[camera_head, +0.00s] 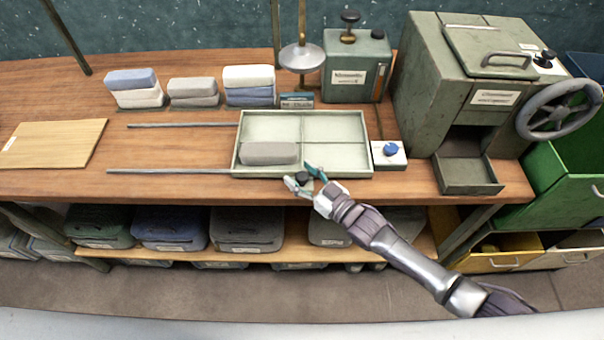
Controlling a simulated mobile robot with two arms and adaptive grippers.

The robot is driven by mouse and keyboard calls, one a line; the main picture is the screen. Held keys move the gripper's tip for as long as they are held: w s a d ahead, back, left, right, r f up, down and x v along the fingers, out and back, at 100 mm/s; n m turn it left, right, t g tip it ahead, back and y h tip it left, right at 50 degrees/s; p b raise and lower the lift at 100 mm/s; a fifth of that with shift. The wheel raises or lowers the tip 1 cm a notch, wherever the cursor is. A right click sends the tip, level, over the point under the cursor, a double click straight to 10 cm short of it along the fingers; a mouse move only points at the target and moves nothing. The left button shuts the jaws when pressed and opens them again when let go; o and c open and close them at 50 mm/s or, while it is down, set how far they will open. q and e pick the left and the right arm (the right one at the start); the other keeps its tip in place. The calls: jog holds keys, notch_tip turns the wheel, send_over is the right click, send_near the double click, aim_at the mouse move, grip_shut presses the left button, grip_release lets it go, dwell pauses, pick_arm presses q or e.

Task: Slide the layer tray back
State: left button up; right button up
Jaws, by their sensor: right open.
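The layer tray (345,173) is a shallow, pale green tray with a low rim and several compartments. It sits at the right end of two grey rails (175,171) on the wooden bench. A grey folded block (269,153) lies in its front left compartment. My right gripper (304,178) is open at the tray's front edge, near the middle. A small dark knob (303,177) shows between or just behind its fingers; I cannot tell whether they touch it. My left gripper is out of view.
Folded cloth stacks (194,92) stand behind the rails. A wooden board (52,143) lies at the far left. A white box with a blue button (389,154) stands close to the tray's right side, beside a green machine with a handwheel (558,110). The bench between the rails is clear.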

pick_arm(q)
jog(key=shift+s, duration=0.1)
pick_arm(e)
grip_shut()
jog(key=shift+a, duration=0.1)
